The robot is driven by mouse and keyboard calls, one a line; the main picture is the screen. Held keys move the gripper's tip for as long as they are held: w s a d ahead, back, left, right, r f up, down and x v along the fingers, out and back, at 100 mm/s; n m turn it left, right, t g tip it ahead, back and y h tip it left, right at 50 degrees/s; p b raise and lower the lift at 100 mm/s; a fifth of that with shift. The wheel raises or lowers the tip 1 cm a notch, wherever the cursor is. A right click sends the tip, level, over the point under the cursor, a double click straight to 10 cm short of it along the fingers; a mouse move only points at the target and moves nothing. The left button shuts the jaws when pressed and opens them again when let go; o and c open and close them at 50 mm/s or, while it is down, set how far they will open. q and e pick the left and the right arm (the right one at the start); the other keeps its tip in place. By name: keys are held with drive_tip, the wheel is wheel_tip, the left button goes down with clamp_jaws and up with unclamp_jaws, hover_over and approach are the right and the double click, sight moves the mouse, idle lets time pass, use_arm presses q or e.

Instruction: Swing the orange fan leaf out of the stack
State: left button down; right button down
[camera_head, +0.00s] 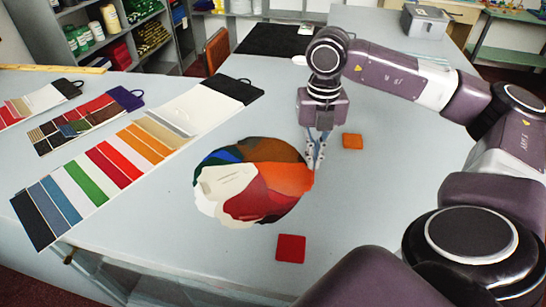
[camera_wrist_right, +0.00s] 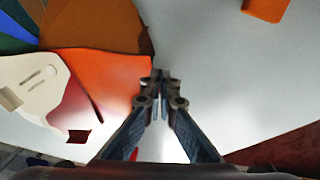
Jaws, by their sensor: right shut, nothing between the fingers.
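The fan stack (camera_head: 238,187) lies on the grey counter as a round spread of coloured leaves. Its orange leaf (camera_head: 287,179) is at the right side, between a brown leaf and a red leaf. In the right wrist view the orange leaf (camera_wrist_right: 98,75) shows left of the fingers, beside the cream leaf (camera_wrist_right: 35,85). My right gripper (camera_head: 315,165) points down at the orange leaf's outer right edge. Its fingers (camera_wrist_right: 160,82) are closed with nothing between them. The tips appear close to the leaf's edge; I cannot tell whether they touch it. My left gripper is not in view.
An orange square (camera_head: 352,141) lies right of the gripper and a red square (camera_head: 290,248) lies in front of the fan. A long swatch card (camera_head: 120,165) lies to the left. A black mat (camera_head: 272,40) is behind. The counter to the right is clear.

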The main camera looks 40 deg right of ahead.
drive_tip(key=shift+s+a+m, duration=1.15)
drive_tip(key=shift+s+m, duration=0.05)
drive_tip(key=shift+s, duration=0.05)
drive_tip(key=shift+s+a+b, duration=0.2)
drive_tip(key=shift+a+b, duration=0.05)
drive_tip(key=shift+b, duration=0.05)
drive_tip(key=shift+w+d+r+p, duration=0.2)
drive_tip(key=shift+d+r+p, duration=0.15)
drive_tip(key=shift+r, duration=0.25)
wheel_tip(320, 180, up, 7)
drive_tip(key=p, duration=0.5)
drive_tip(key=shift+f, duration=0.1)
drive_tip(key=shift+a, duration=0.1)
